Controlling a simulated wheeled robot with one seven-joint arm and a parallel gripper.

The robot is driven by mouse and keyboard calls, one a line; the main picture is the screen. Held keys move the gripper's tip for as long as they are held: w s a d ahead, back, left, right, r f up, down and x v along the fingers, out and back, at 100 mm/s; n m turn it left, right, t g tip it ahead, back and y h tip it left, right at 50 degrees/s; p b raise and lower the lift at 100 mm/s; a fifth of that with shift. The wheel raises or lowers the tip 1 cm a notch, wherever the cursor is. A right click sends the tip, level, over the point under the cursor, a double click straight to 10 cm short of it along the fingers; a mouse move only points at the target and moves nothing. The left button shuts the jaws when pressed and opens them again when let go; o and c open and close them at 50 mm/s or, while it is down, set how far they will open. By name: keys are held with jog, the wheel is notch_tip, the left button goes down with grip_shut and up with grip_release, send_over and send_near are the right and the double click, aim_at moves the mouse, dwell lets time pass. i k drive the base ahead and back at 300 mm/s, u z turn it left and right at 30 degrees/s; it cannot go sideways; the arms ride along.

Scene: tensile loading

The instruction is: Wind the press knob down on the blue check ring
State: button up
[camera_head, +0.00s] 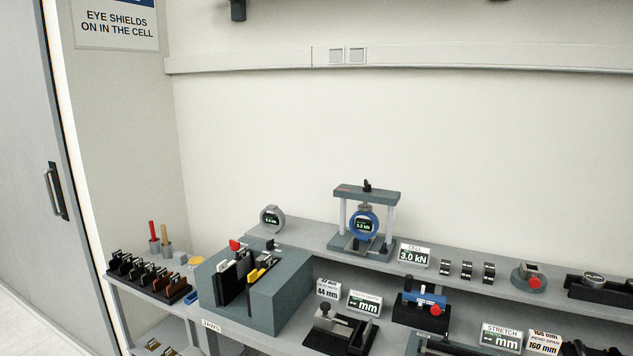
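The press (367,192) stands on the upper shelf, a grey-green frame with a top crossbar, two light posts and a base. The black press knob (367,185) sits on top of the crossbar at its middle. The blue check ring (351,224) stands upright between the posts, with a dark dial face showing a green reading that looks like 3.0 kN. A grey part sits between the ring's top and the crossbar; I cannot tell whether it touches the ring. My gripper is not in view.
A grey ring gauge (272,218) stands to the left of the press. A sign reading CELL 3.0 kN (414,255) stands close on the right. A grey-green block with dark slots (285,299) is front left. The wall behind the press is clear.

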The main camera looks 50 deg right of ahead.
aim_at(367, 188)
jog(key=z, duration=0.2)
jog(key=i, duration=0.7)
jog(key=z, duration=0.55)
